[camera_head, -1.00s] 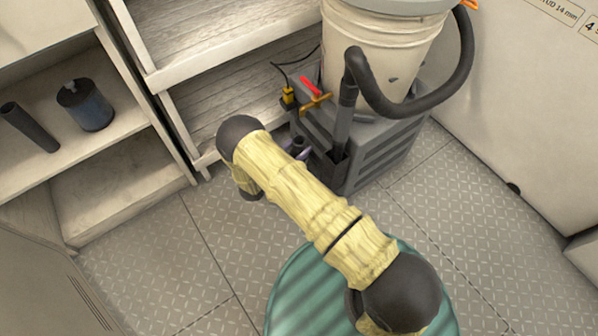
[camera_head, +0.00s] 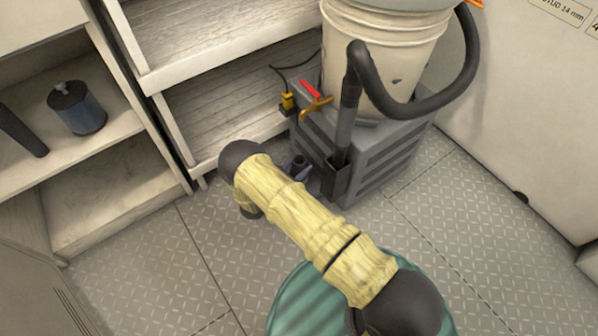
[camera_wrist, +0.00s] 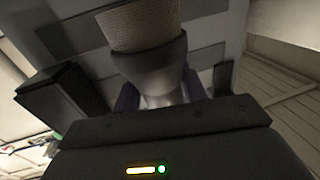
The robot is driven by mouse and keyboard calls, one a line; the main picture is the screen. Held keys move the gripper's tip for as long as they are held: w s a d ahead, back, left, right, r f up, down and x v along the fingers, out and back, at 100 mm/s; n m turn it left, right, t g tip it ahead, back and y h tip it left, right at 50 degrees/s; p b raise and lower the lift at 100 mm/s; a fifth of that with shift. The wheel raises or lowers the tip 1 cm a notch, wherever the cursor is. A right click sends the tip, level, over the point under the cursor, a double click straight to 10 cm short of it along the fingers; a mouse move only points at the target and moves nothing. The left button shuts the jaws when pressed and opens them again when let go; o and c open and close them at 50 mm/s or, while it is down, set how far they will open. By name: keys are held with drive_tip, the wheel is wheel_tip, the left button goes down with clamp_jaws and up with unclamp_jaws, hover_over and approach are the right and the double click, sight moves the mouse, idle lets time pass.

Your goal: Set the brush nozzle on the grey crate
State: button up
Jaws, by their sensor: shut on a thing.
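The brush nozzle (camera_wrist: 150,68) is in my gripper (camera_wrist: 160,92) in the wrist view. It has a pale bristle end (camera_wrist: 142,25) pointing up in the picture and a grey flared collar. The dark purple fingers are shut on its narrower neck. The grey crate (camera_head: 385,165) stands on the floor, right of centre in the head view, with slots in its side. Its slotted side (camera_wrist: 90,40) fills the background behind the nozzle in the wrist view. In the head view my gripper (camera_head: 299,170) is low by the crate's left side, mostly hidden by my arm. Contact with the crate cannot be told.
A white bucket (camera_head: 385,60) stands on the crate, with a black hose (camera_head: 440,103) and an upright dark tube (camera_head: 346,120). A red-handled brass valve (camera_head: 314,102) is at its left rear. Wooden shelves (camera_head: 225,110) are behind left. Patterned floor (camera_head: 450,215) is clear at right.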

sight(298, 172)
drive_tip(key=shift+f+b, duration=0.8)
drive_tip(key=shift+f, duration=0.8)
drive_tip(key=shift+f, duration=0.1)
drive_tip(key=o, duration=1)
drive_tip(key=shift+s+a+r, duration=0.1)
drive_tip(key=shift+a+r, duration=0.05)
drive_tip(key=shift+r, duration=0.05)
drive_tip(key=p+v, duration=0.5)
drive_tip(key=v, duration=0.6)
drive_tip(key=shift+s+a+p, duration=0.15)
drive_tip(key=shift+s+p, duration=0.15)
drive_tip(key=shift+p, duration=0.1)
